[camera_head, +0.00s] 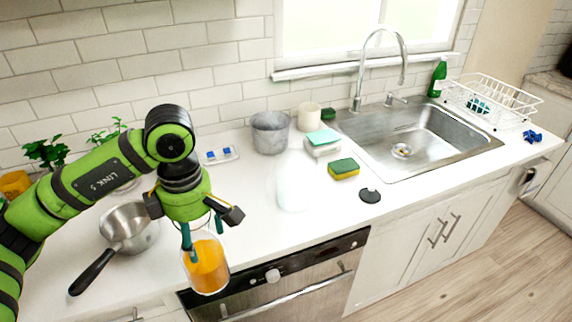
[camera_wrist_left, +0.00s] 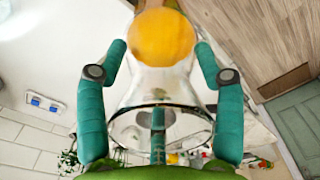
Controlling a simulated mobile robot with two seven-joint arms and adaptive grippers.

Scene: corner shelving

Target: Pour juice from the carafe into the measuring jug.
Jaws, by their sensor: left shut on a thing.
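The carafe (camera_head: 208,268) is clear glass with orange juice low in its body. My left gripper (camera_head: 203,229) is shut on its upper part and holds it near the counter's front edge. It looks roughly upright. In the left wrist view my left gripper's (camera_wrist_left: 160,60) teal fingers flank the glass carafe (camera_wrist_left: 158,92), with the juice showing beyond them. A pale, see-through vessel, apparently the measuring jug (camera_head: 293,183), stands on the counter right of the carafe. Its outline is faint and it looks empty. My right gripper is not in view.
A saucepan (camera_head: 129,226) stands left of the carafe. A grey pot (camera_head: 270,132), a white cup (camera_head: 309,116) and sponges (camera_head: 343,168) stand behind or beside the jug. A dark round disc (camera_head: 370,196) lies on the counter (camera_head: 330,215) before the sink (camera_head: 421,160).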

